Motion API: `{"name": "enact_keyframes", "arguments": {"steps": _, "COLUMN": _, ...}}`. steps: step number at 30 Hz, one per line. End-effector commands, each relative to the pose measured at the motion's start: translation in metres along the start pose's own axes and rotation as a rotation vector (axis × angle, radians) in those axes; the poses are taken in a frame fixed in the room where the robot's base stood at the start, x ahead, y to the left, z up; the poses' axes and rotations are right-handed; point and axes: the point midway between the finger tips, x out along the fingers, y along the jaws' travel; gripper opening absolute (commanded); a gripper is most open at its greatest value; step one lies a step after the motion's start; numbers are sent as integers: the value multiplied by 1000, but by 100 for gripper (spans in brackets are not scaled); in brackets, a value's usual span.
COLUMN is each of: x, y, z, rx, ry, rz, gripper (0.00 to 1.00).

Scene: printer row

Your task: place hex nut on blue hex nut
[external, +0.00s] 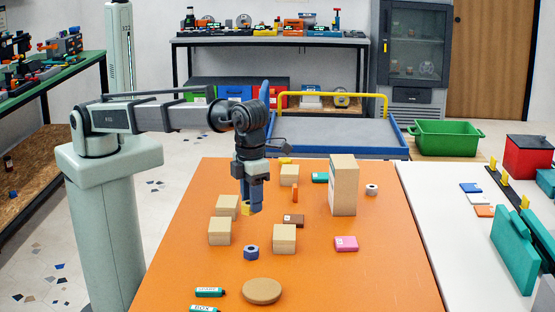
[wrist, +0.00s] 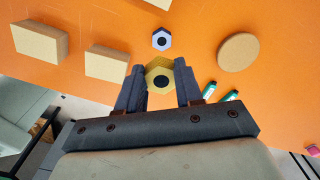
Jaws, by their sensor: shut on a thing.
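My gripper (wrist: 160,88) is shut on a yellow hex nut (wrist: 160,66), which has a dark round hole in its middle. In the external view my gripper (external: 250,208) points down and holds the yellow nut (external: 247,208) above the orange table. The blue hex nut (external: 251,252) lies flat on the table, nearer the camera than my gripper. In the wrist view the blue nut (wrist: 162,40) shows just beyond the held nut, apart from it, with its dark hole in view.
Wooden blocks (external: 219,231) (external: 284,238) stand on either side of the blue nut. A round wooden disc (external: 262,291) and green boxes (external: 209,292) lie nearer the camera. A tall wooden box (external: 343,185) and a pink block (external: 346,244) are at the right. The orange table (external: 370,280) is clear at front right.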

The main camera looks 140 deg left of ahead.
Motion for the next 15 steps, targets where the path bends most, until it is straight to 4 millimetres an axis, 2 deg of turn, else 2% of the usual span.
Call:
{"name": "enact_keyframes", "arguments": {"steps": 1, "x": -2, "y": -7, "z": 2, "rx": 15, "ry": 0, "rz": 2, "gripper": 7}}
{"name": "enact_keyframes", "arguments": {"steps": 8, "x": 10, "y": -3, "z": 0, "rx": 73, "ry": 1, "rz": 6, "gripper": 7}}
{"name": "enact_keyframes", "arguments": {"steps": 15, "x": 48, "y": -2, "z": 0, "rx": 73, "ry": 1, "rz": 6, "gripper": 7}}
